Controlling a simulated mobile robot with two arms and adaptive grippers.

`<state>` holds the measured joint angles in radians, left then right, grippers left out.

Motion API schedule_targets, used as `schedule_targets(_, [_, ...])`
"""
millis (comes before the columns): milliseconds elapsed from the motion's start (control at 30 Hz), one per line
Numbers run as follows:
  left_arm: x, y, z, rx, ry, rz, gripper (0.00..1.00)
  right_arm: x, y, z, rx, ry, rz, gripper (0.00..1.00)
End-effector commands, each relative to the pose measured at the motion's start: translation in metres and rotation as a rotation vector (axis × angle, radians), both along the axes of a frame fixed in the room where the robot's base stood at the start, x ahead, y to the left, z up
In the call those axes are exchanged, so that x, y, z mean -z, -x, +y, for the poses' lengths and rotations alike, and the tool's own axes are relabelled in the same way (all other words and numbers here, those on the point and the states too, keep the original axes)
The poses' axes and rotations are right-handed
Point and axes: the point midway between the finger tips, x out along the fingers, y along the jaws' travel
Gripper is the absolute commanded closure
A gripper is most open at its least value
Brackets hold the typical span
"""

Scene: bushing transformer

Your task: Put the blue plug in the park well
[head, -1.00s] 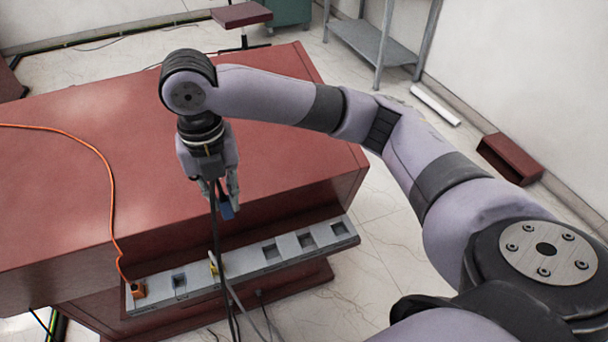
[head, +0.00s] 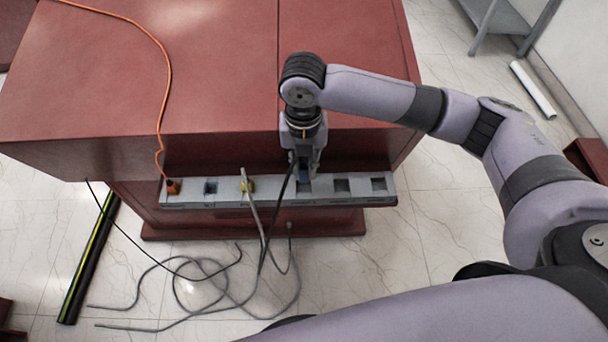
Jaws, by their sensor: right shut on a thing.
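My right gripper (head: 304,170) points down in front of the red cabinet and is shut on the blue plug (head: 303,175). The plug is mostly hidden by the fingers, and a dark cable trails down from it. Plug and gripper are at the grey rail (head: 225,200), over a square well right of the yellow plug (head: 249,185). I cannot tell whether the plug's end is inside that well. Two open wells show to the right, one (head: 342,186) and another (head: 379,185). No marking tells me which one is the park well. My left gripper is not in view.
An orange plug (head: 173,187) with an orange cable sits at the rail's left end. A well (head: 210,187) with a bluish inside lies beside it. Loose cables (head: 215,290) lie on the floor before the red cabinet (head: 200,80).

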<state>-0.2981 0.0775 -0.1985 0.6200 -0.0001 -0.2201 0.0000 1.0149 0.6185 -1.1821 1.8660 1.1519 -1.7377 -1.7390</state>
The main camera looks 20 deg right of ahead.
Motion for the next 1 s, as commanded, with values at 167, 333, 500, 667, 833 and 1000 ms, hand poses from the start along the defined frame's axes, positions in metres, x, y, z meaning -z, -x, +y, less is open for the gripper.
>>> schedule_targets(167, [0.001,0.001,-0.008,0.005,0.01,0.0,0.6,0.012,0.0,0.0,0.001,-0.001,0.0,1.0])
schedule_targets(333, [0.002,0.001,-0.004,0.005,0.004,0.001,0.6,0.036,0.0,0.0,0.001,0.0,0.002,1.0])
schedule_targets(500, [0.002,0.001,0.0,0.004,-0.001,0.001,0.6,0.051,0.0,0.0,0.0,-0.001,-0.001,1.0])
schedule_targets(667, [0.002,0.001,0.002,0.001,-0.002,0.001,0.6,0.05,0.0,0.0,0.0,0.0,-0.002,1.0])
schedule_targets(833, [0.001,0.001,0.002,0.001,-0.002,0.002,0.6,0.053,0.0,0.0,0.0,0.0,-0.001,0.83])
schedule_targets(1000, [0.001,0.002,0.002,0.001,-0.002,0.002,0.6,0.053,0.0,0.0,0.0,0.0,-0.001,0.71])
